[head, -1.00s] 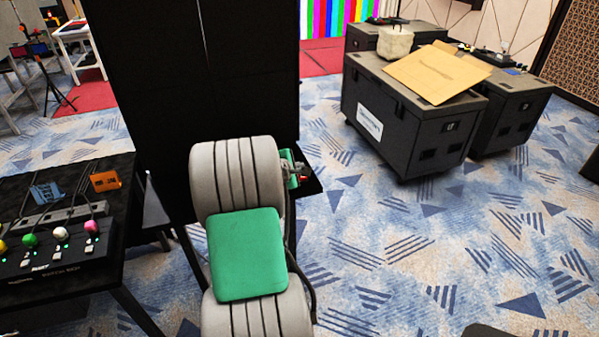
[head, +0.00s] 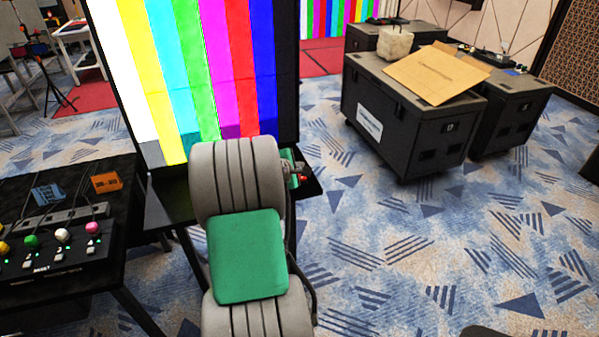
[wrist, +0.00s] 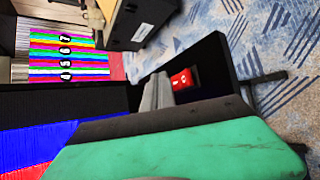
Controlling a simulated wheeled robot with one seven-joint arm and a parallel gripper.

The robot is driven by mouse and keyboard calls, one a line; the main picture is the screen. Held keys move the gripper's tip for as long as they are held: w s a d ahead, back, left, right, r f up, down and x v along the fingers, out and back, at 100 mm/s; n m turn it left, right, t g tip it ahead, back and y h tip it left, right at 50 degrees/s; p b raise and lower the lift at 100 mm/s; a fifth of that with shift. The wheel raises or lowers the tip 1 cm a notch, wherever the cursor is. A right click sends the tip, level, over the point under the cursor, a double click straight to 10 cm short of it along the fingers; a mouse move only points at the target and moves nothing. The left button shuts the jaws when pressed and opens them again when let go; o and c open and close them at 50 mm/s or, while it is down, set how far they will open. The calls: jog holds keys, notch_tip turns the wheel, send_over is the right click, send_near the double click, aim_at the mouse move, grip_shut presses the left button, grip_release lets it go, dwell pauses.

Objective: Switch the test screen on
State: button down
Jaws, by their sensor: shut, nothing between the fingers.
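The test screen (head: 205,75) is lit with vertical colour bars and stands behind my arm in the head view. Part of its lit face (wrist: 30,150) shows at the lower left of the wrist view. A red switch (wrist: 183,79) with small white marks sits on a black part at the screen's edge. It is a small red spot in the head view (head: 303,178). My gripper (wrist: 158,90) is shut and empty, its grey fingers right beside the switch. I cannot tell whether they touch it. My arm hides most of the gripper in the head view.
A black table (head: 60,260) with a control box, coloured knobs and cards is at the left. Black cases (head: 410,125) with a cardboard sheet stand at the back right. A numbered colour-bar wall (wrist: 70,60) shows behind.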

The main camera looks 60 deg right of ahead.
aim_at(301, 179)
jog(key=shift+r, duration=0.1)
jog(key=r+p, duration=0.2)
jog(key=r, duration=0.1)
jog(key=s+a+r+p, duration=0.1)
jog(key=shift+r+p, duration=0.35)
jog(key=shift+p, duration=0.05)
jog(key=shift+f, duration=0.1)
jog(key=w+a+r+m+t+y, duration=0.1)
jog(key=w+a+r+t+y, duration=0.1)
jog(key=w+a, duration=0.5)
jog(key=w+a+r+m+t+y, duration=0.1)
jog(key=w+a+r+y, duration=0.15)
jog(key=a, duration=0.95)
jog(key=w+a+r+m+t+y, duration=0.1)
jog(key=w+a+m+t, duration=0.1)
jog(key=w+a, duration=0.55)
jog(key=s+a+m+y, duration=0.1)
jog(key=s+a+y, duration=0.2)
jog(key=a, duration=1.1)
jog(key=s+a+r+y, duration=0.1)
jog(key=s+a+y, duration=0.2)
jog(key=s+a, duration=0.4)
jog(key=a, duration=0.8)
jog(key=shift+r+m+g+b, duration=0.2)
jog(key=shift+m+g+b, duration=0.1)
jog(key=shift+m, duration=0.1)
